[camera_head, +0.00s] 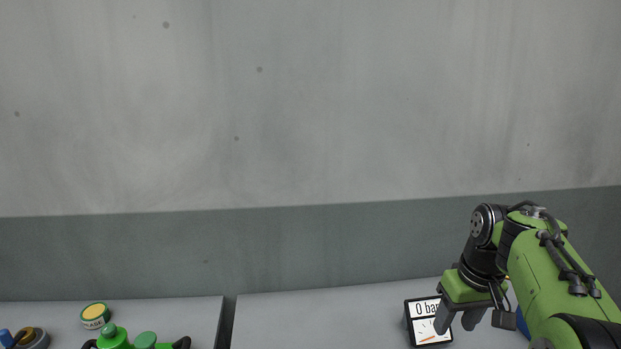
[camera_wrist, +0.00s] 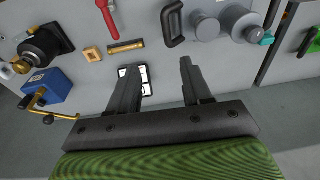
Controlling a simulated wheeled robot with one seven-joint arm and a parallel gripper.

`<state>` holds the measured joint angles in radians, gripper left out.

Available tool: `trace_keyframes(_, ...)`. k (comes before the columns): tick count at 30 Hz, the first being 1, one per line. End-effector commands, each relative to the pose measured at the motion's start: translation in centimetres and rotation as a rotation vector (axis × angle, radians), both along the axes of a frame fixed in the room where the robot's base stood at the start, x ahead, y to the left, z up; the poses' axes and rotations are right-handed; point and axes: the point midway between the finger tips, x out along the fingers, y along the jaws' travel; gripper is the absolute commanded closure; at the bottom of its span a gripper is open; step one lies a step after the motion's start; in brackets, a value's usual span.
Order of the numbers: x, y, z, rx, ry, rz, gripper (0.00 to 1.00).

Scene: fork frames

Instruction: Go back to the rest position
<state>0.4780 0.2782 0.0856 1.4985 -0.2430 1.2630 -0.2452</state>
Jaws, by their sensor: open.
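My gripper (camera_head: 461,318) is at the lower right of the head view, on my green and black arm. It hangs just in front of a small black-framed gauge (camera_head: 428,324) that reads "0 bar" and has an orange needle. In the wrist view my gripper (camera_wrist: 150,80) shows two dark fingers spread wide apart with nothing between them. The gauge (camera_wrist: 146,78) shows there partly behind the left finger. I cannot tell whether a finger touches it.
A blue box with a brass crank (camera_wrist: 45,92), a black fitting (camera_wrist: 45,45), a wooden square (camera_wrist: 92,53), a brass bar (camera_wrist: 126,47) and a black handle (camera_wrist: 172,25) surround the gripper. A yellow-topped can (camera_head: 95,316) stands far left. A dark gap (camera_head: 227,322) splits the grey surface.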

Motion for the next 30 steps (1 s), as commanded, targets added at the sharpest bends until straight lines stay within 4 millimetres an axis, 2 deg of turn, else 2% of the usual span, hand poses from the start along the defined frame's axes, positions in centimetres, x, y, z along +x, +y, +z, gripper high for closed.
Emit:
trace_keyframes(1, -1.6, 2.1, 1.2, -0.017, -0.029, -0.002, 0.51)
trace_keyframes(3, -3.8, 4.5, 2.3, -0.032, -0.067, -0.013, 0.51)
trace_keyframes(7, -8.5, 8.2, 3.2, -0.051, -0.145, -0.035, 0.51)
trace_keyframes(12, -15.1, 11.3, 2.2, -0.053, -0.251, -0.062, 0.51)
trace_keyframes(16, -19.3, 12.3, 0.4, -0.039, -0.322, -0.079, 0.51)
trace_keyframes(18, -20.6, 12.4, -0.5, -0.032, -0.348, -0.086, 0.51)
trace_keyframes(21, -21.5, 12.5, -1.2, -0.026, -0.366, -0.091, 0.51)
trace_keyframes(30, -21.7, 12.5, -1.4, -0.025, -0.367, -0.093, 0.51)
